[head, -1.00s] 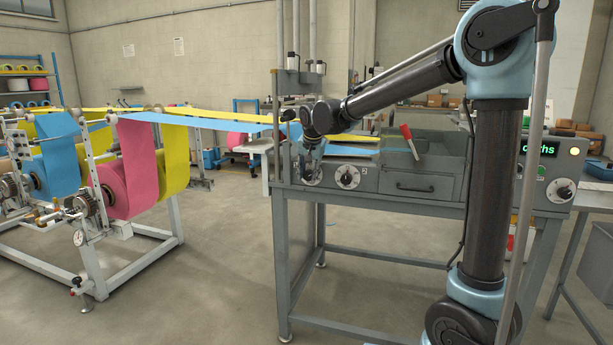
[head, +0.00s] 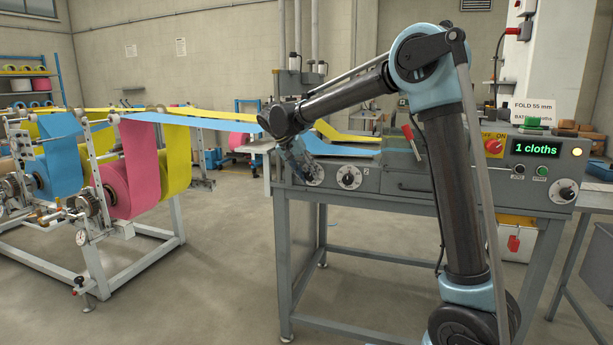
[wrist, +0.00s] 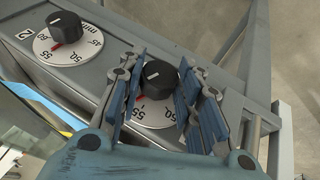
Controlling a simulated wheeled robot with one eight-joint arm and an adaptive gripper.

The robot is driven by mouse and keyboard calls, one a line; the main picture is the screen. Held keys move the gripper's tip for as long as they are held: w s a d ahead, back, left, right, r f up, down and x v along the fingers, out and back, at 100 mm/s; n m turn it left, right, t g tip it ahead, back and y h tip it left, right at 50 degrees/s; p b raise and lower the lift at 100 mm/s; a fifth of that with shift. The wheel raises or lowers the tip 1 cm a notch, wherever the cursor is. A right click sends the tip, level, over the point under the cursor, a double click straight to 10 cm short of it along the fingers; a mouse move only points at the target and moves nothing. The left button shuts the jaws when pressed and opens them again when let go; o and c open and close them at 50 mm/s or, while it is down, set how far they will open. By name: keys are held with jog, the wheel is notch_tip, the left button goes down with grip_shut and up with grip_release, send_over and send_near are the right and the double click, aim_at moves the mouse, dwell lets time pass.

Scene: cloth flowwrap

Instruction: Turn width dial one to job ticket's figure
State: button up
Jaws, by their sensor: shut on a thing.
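Dial one, a black knob (wrist: 158,78) on a white scale disc (wrist: 150,112), sits at the left end of the grey machine front. My gripper (wrist: 160,95) is shut on this knob, with blue-padded fingers on both sides of it. A red mark shows beside the knob near the figure 55; the exact setting is hard to read. In the head view my gripper (head: 308,168) covers most of dial one. Width dial two (head: 349,177) is to its right, labelled 2. The job ticket (head: 533,110) reads FOLD 55 mm; its lower line is partly hidden.
A green display (head: 534,149) reads 1 cloths. A red switch (head: 493,146), push buttons and another dial (head: 564,192) are at the machine's right. A red-handled lever (head: 408,133) stands behind the front panel. Coloured cloth rolls (head: 115,185) hang at the left.

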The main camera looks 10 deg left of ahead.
jog(key=shift+a+f+n+h, duration=0.1)
jog(key=shift+a+n+h, duration=0.15)
jog(key=shift+h, duration=0.7)
jog(key=shift+a+f+n+h, duration=0.1)
jog(key=shift+n+h, duration=0.15)
jog(key=shift+h, duration=0.7)
jog(key=o, duration=1)
jog(key=shift+o, duration=0.2)
jog(key=v, duration=0.7)
jog(key=shift+a, duration=0.15)
jog(key=shift+s, duration=0.1)
